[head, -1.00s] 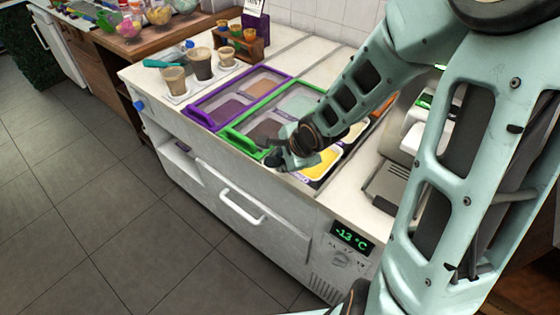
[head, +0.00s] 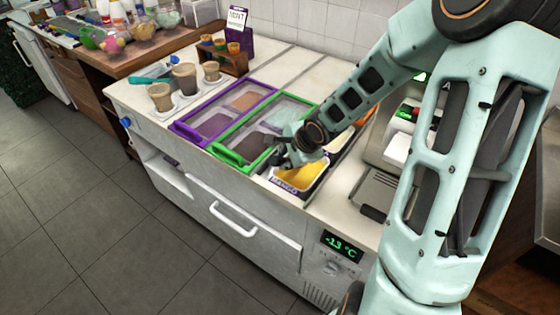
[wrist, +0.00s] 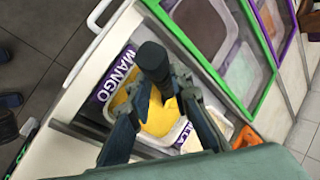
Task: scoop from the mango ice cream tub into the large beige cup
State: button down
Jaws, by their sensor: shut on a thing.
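The mango tub (head: 306,188), with yellow ice cream, sits in the freezer's front right well; its MANGO label (wrist: 113,75) shows in the wrist view. My gripper (head: 284,158) is over the tub's back left side. In the wrist view its fingers (wrist: 158,85) are shut on a dark cylindrical handle (wrist: 152,56), seemingly a scoop's. The scoop's head is hidden, so I cannot tell whether it touches the ice cream or carries any.
Green-framed (head: 243,161) and purple-framed (head: 190,132) glass lids lie between the mango tub and the cups. A wooden rack (head: 235,62) stands behind the cups.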

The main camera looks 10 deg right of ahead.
jog(key=shift+w+d+r, duration=0.1)
jog(key=shift+w+d, duration=0.2)
jog(key=shift+d, duration=0.05)
jog(key=shift+f+b, duration=0.3)
jog(key=shift+b, duration=0.4)
jog(key=t+b, duration=0.1)
jog(key=b, duration=0.4)
jog(key=s+a+h+b, duration=0.1)
jog(key=b, duration=0.3)
jog(key=shift+s+a+f+n+t+b, duration=0.1)
jog(key=shift+a+f+n+t+b, duration=0.1)
jog(key=shift+f+n+t+b, duration=0.15)
notch_tip(320, 180, up, 10)
jog(key=s+a+p, duration=0.2)
jog(key=p, duration=0.7)
jog(key=shift+p, duration=0.35)
jog(key=shift+r, duration=0.1)
